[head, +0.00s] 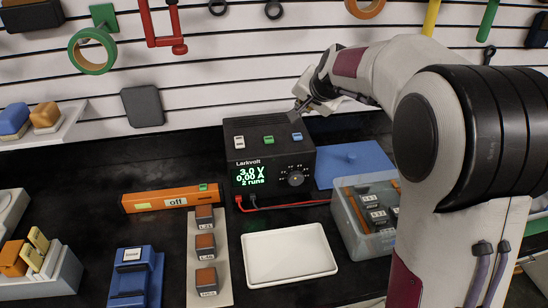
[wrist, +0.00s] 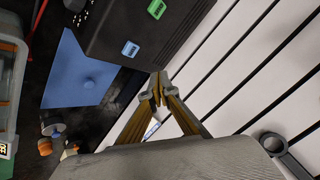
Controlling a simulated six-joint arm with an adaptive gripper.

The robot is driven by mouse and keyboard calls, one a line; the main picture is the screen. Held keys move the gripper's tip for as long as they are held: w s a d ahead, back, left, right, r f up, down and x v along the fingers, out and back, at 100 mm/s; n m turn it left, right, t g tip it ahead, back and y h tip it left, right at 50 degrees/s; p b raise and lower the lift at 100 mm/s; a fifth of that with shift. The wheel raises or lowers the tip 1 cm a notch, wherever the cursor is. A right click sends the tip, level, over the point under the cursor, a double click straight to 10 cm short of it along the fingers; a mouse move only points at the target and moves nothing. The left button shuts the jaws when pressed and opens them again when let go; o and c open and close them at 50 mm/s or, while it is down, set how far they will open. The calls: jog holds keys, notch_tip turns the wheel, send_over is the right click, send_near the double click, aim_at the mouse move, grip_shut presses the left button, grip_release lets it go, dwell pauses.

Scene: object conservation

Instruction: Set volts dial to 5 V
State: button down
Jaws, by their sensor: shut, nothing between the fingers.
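The black Larkvolt power supply (head: 268,157) stands upright on the dark bench. Its display (head: 248,177) reads 3.0 and 0.00 with "2 runs" in green. The round dial (head: 296,179) is on the right of its front face, with markings around it. White, green (head: 268,140) and blue (head: 297,137) switches sit on its top. My gripper (head: 298,110) is shut and empty, above the supply's back right corner, apart from the dial. In the wrist view my gripper (wrist: 159,80) shows beside the supply's dark casing (wrist: 150,38); the dial is not visible there.
A red lead runs from the supply's front. A blue panel (head: 352,160) and a grey bin (head: 345,215) of parts lie to the right. A white tray (head: 288,275) is in front. An orange "off" device (head: 165,200) and labelled blocks (head: 205,245) stand left.

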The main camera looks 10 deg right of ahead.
aim_at(297, 180)
jog(key=c, duration=1.8)
grip_release()
jog(key=shift+s+f, duration=0.1)
jog(key=shift+s, duration=0.05)
jog(key=shift+o, duration=1.2)
jog(key=s+a+f+n+g, duration=0.1)
jog(key=s+f+n+g, duration=0.3)
jog(key=s+f+n, duration=0.3)
jog(key=s+f, duration=0.1)
jog(key=s, duration=0.3)
jog(key=shift+s+a+f+n+g, duration=0.2)
jog(key=shift+s+f+n+g, duration=0.1)
jog(key=shift+f+g, duration=0.1)
jog(key=shift+w+f, duration=0.1)
jog(key=shift+w, duration=0.05)
jog(key=shift+x, duration=3.7)
jog(key=c, duration=1.1)
